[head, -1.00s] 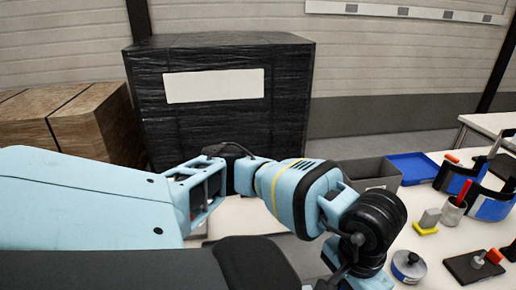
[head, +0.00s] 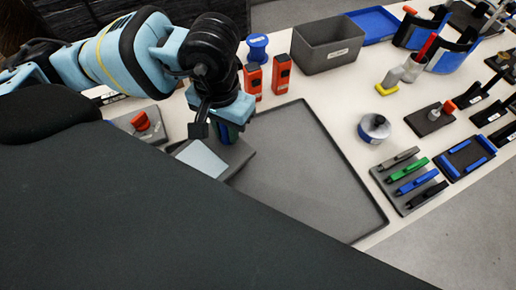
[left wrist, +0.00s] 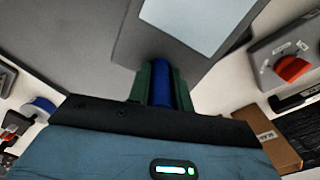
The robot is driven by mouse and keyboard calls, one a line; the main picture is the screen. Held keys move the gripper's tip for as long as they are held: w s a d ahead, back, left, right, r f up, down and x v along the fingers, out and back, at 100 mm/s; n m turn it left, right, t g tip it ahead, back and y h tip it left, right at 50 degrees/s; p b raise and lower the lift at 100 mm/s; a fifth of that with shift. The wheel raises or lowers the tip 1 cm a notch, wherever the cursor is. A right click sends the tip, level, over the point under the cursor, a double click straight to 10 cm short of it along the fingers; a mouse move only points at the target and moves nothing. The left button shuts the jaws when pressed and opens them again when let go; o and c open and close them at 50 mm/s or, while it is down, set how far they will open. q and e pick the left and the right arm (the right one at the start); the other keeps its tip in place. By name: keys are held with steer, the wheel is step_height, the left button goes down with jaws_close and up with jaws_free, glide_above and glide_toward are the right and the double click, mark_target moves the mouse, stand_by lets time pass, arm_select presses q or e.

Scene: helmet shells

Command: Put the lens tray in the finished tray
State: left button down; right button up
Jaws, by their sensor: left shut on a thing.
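The lens tray (head: 238,153) is a grey flat piece with a pale pane; it also shows in the left wrist view (left wrist: 112,25). My left gripper (head: 228,132) is shut on its blue handle, seen between the fingers in the left wrist view (left wrist: 160,86). The finished tray (head: 305,180) is a large, shallow grey tray with a dark rim. The lens tray is at its left end, overlapping it in the head view; I cannot tell whether it touches. My right gripper is not in view.
Two orange devices (head: 281,74) and a blue spool (head: 258,47) stand behind the finished tray, near a grey bin (head: 327,48). The finished tray's middle is bare.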

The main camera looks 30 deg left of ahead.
mark_target(227, 172)
arm_select(q)
steer(key=shift+s, duration=0.1)
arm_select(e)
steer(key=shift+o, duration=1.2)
arm_select(q)
steer(key=shift+s+d+n, duration=0.25)
steer(key=shift+n, duration=0.05)
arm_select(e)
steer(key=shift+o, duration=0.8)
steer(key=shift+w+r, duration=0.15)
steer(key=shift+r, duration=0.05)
arm_select(q)
steer(key=s+d+n+p, duration=0.1)
steer(key=s+n, duration=0.1)
steer(key=s+d+n+p, duration=0.1)
steer(key=s+n, duration=0.1)
steer(key=s+d+f+n+p, duration=0.1)
steer(key=s+d+n, duration=0.1)
steer(key=shift+s, duration=0.25)
steer(key=s+d+n+p, duration=0.3)
steer(key=s+d+n, duration=0.1)
steer(key=s+n, duration=0.2)
steer(key=shift+s+r+n, duration=0.4)
steer(key=shift+s, duration=0.05)
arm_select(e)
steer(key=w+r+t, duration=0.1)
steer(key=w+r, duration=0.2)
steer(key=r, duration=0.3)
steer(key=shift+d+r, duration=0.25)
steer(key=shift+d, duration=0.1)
